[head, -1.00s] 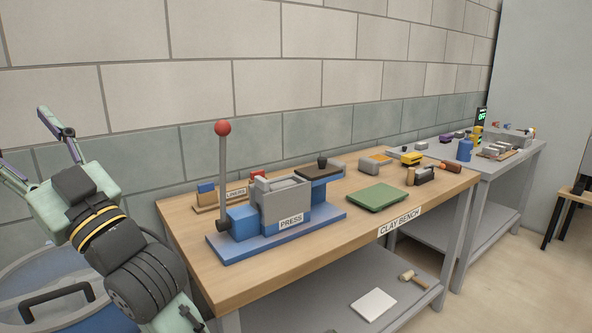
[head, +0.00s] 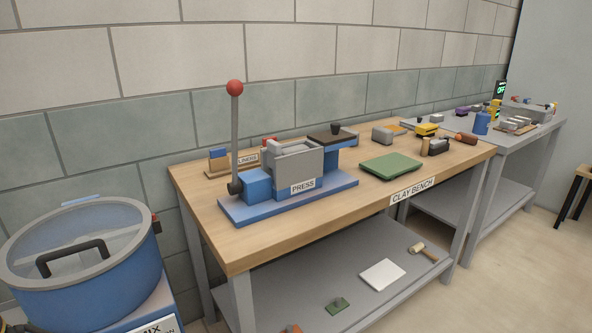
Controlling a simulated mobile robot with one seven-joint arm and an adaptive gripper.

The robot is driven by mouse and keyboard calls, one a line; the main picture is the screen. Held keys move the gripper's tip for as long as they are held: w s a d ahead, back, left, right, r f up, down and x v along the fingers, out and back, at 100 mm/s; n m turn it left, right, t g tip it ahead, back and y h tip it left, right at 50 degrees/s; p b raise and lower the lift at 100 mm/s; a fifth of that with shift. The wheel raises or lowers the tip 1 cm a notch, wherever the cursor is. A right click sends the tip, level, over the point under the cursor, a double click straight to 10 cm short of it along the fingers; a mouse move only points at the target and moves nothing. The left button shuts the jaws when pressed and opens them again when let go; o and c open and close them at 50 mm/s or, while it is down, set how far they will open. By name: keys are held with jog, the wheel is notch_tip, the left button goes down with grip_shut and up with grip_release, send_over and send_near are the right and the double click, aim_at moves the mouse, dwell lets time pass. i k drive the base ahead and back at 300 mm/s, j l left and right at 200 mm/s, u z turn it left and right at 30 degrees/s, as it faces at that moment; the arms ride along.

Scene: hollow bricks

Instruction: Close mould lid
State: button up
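The press (head: 288,203) has a blue base and stands on the near part of the wooden clay bench (head: 228,245). Its grey box-shaped mould (head: 291,168) sits in the middle, with grey shapes showing at its open top. A dark brown lid plate (head: 343,139) with a black knob lies flat to the right of the mould, swung clear of the opening, by a blue support. The press lever (head: 235,135) stands upright at the left with a red ball on top. My gripper is out of view.
A blue mixer drum (head: 110,270) with a clear lid stands at the lower left. A liners rack (head: 222,163) is behind the press. A green tray (head: 391,166) lies to its right, with small tools beyond. A grey table (head: 510,137) adjoins at the far right.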

aim_at(335, 135)
jog(key=i+l, duration=0.2)
jog(key=l, duration=0.2)
jog(key=i+l, duration=0.2)
jog(key=l, duration=0.2)
jog(key=i+l, duration=0.2)
jog(key=l, duration=0.2)
jog(key=i+l, duration=0.2)
jog(key=l, duration=0.15)
jog(key=i+l+u, duration=0.1)
jog(key=l, duration=0.3)
jog(key=i+l, duration=0.5)
jog(key=l, duration=0.35)
jog(key=i+l, duration=0.2)
jog(key=l, duration=0.2)
